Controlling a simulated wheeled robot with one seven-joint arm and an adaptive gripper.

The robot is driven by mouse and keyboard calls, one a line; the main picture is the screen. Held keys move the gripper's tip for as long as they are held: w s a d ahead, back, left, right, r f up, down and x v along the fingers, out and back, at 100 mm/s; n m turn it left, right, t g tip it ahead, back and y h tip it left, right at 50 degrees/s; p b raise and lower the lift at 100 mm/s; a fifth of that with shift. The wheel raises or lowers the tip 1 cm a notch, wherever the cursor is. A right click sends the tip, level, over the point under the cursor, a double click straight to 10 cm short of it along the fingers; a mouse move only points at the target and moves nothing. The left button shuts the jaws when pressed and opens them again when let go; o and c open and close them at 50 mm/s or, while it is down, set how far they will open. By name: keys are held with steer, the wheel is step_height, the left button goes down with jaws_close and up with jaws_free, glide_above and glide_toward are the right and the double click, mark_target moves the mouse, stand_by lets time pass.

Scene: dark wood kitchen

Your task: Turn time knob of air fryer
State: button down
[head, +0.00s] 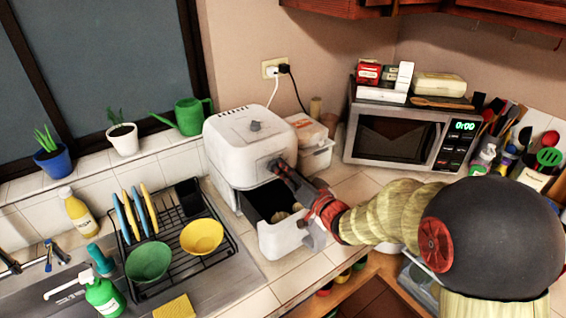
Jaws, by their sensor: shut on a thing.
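The white air fryer (240,150) stands on the tiled counter by the sink. A grey knob (255,126) shows on its sloped top. My gripper (279,167) reaches in from the right, above the open drawer. Its fingertips are at the upper front face of the fryer and are shut on a small part there, which looks like the front time knob. The fingers hide most of that part, so its setting cannot be read.
A dish rack (178,245) with bowls is at the left. A green watering can (190,117) is behind. My forearm crosses the counter's right front.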

steer(key=shift+d+f+m+p, duration=0.1)
steer(key=shift+f+m+p, duration=0.05)
steer(key=shift+m+p, duration=0.7)
steer(key=shift+m, duration=0.25)
steer(key=c, duration=2.2)
jaws_free()
steer(key=shift+d, duration=0.1)
steer(key=v, duration=1.1)
steer(key=shift+s+d, duration=0.25)
steer(key=shift+s, duration=0.05)
